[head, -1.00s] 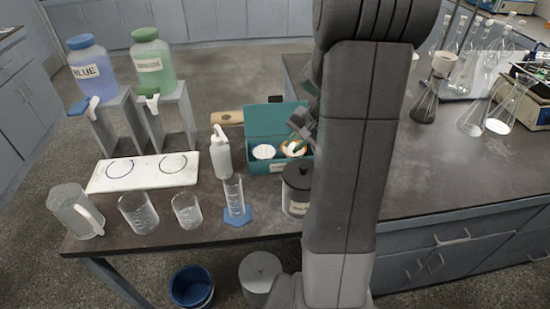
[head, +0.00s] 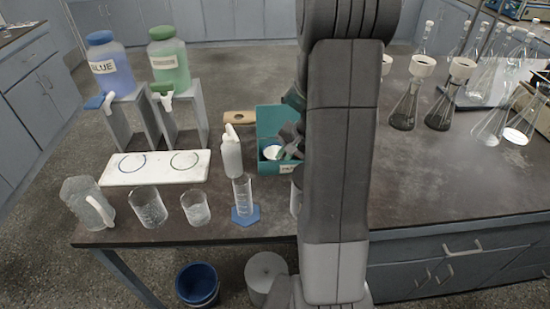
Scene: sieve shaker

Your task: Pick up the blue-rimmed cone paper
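The teal box (head: 272,120) stands open on the bench, with its lid raised at the back. A white round paper with a bluish rim (head: 270,152) lies in its left part, and I take this for the blue-rimmed cone paper. My gripper (head: 287,151) is at the box, just right of that paper and partly over it. I cannot tell whether they touch. The gripper is small and dark here, and its finger gap is not clear. My arm hides the right part of the box and whatever lies there.
A white squeeze bottle (head: 232,155) stands close left of the box. A measuring cylinder (head: 243,196) on a blue foot stands in front. Beakers and a jug (head: 88,203) are at the left front. Flasks with funnels (head: 440,105) stand to the right. The right front bench is clear.

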